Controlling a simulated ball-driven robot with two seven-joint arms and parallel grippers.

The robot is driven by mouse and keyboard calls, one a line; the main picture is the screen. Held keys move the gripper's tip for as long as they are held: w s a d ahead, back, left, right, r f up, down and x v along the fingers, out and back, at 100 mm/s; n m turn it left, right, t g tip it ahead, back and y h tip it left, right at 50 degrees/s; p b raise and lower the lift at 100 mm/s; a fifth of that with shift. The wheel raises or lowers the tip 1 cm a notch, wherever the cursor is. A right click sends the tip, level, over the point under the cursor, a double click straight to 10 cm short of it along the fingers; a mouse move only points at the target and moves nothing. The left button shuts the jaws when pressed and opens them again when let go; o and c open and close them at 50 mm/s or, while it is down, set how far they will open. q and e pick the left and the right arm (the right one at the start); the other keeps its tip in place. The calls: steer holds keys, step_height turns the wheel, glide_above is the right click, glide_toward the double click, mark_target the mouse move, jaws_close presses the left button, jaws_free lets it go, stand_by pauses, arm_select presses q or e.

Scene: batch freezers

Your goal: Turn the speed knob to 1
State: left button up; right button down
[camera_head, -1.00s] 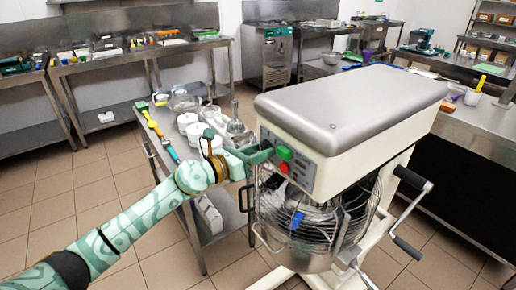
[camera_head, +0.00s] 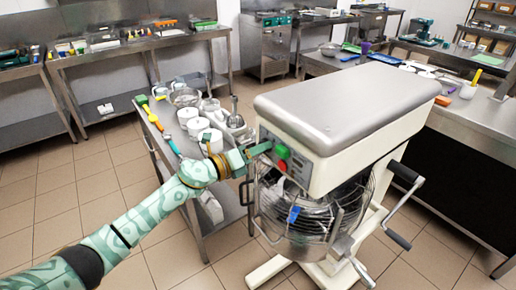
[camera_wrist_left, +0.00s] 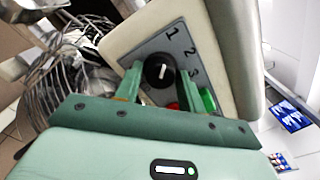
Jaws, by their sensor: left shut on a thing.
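The mixer (camera_head: 350,105) has a grey control panel at its front left corner. In the left wrist view the black speed knob (camera_wrist_left: 160,71) sits on the panel (camera_wrist_left: 182,55), with the printed numbers 1, 2 and 3 beside it. Its white pointer mark stands nearly upright in that view, roughly toward the 1; the exact setting is hard to judge. My left gripper (camera_head: 260,149) is at the panel, and in the left wrist view its two fingers (camera_wrist_left: 163,84) are shut on the knob from either side. In the head view the gripper hides the knob. My right gripper is not in view.
A green button (camera_head: 282,151) and a red button (camera_head: 282,165) sit close beside the gripper. The wire bowl guard (camera_head: 325,215) is below the panel. A steel cart (camera_head: 165,155) with white containers stands at the left. A crank handle (camera_head: 405,190) sticks out at the right.

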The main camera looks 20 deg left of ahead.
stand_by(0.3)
arm_select(q)
steer(key=o, duration=0.8)
steer(key=shift+a, duration=0.1)
steer(key=b+v, duration=0.1)
steer(key=v, duration=1.5)
steer(key=shift+s+a, duration=0.1)
steer(key=shift+s, duration=0.05)
